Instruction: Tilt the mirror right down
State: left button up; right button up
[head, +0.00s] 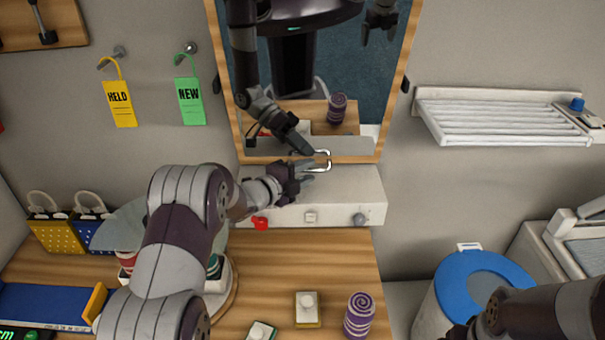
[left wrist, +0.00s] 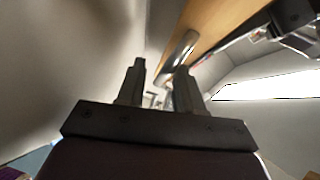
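The mirror (head: 305,75) hangs on the back wall in a wooden frame, between two dark side pivots. It reflects my body and the counter. A silver handle (head: 326,162) shows at the frame's lower edge, beside its reflection. My left gripper (head: 308,172) is at the handle, just below the frame. In the left wrist view its two fingers (left wrist: 158,85) stand apart, with the wooden frame (left wrist: 215,25) and a metal bar close ahead. I cannot tell whether the fingers touch the handle. My right gripper (head: 462,332) is at the bottom right, mostly cut off.
A white ledge (head: 345,190) with knobs juts out below the mirror. The wooden counter (head: 340,260) holds a purple striped can (head: 359,315) and small boxes. Yellow (head: 119,103) and green (head: 190,101) tags hang left. A white rack (head: 500,115) and a blue-lidded bin (head: 450,290) are right.

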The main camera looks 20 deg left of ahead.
pick_arm(q)
jog(key=shift+s+a, duration=0.15)
jog(key=b+v, duration=0.4)
jog(key=v, duration=0.8)
jog(key=shift+s, duration=0.15)
jog(key=shift+r, duration=0.1)
